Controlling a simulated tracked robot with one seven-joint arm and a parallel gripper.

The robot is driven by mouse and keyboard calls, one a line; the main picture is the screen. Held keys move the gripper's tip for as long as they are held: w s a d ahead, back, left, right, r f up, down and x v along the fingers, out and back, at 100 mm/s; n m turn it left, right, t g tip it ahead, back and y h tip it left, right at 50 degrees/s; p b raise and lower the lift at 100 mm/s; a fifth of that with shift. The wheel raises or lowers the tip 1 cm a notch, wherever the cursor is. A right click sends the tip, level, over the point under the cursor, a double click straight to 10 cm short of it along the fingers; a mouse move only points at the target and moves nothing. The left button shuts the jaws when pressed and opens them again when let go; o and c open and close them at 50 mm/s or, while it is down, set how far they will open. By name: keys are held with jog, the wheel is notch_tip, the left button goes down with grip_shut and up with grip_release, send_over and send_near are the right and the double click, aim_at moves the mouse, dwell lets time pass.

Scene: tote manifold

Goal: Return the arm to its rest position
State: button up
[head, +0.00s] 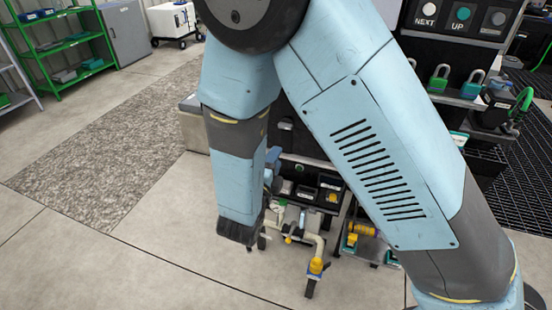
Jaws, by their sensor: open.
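My blue arm (375,150) fills the middle of the head view. One link slopes from the top centre to the bottom right, and another hangs down on the left. My gripper (254,244) is at the lower end of the hanging part, pointing down. It is small and partly hidden by the dark wrist end, with its jaws open and nothing seen between them. It appears in front of or beside a low manifold of pale pipes (318,247) with a yellow fitting; the gap between them cannot be told.
A black rack with NEXT and UP buttons (461,20) and green padlocks (438,80) stands behind the arm at right. Green shelving (55,50), a grey cabinet (124,32) and a white cart (172,20) stand at the back left. The left floor is clear.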

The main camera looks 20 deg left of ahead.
dwell(0.3)
jog(key=w+d+r+n+g+y, duration=0.1)
jog(key=w+d+r+g+y, duration=0.2)
jog(key=w, duration=0.4)
jog(key=w+d+r+n+g+y, duration=0.35)
jog(key=d+r+n, duration=0.6)
jog(key=r, duration=0.55)
jog(key=s+d+r+n+g+h, duration=0.2)
jog(key=s+d+r+n+g, duration=0.1)
jog(key=s+d, duration=0.8)
jog(key=s+d+r+n+g+h, duration=0.3)
jog(key=s+d, duration=0.7)
jog(key=d, duration=0.5)
jog(key=shift+s+d+r+n, duration=0.25)
jog(key=shift+s+r+n, duration=0.15)
jog(key=shift+n, duration=0.85)
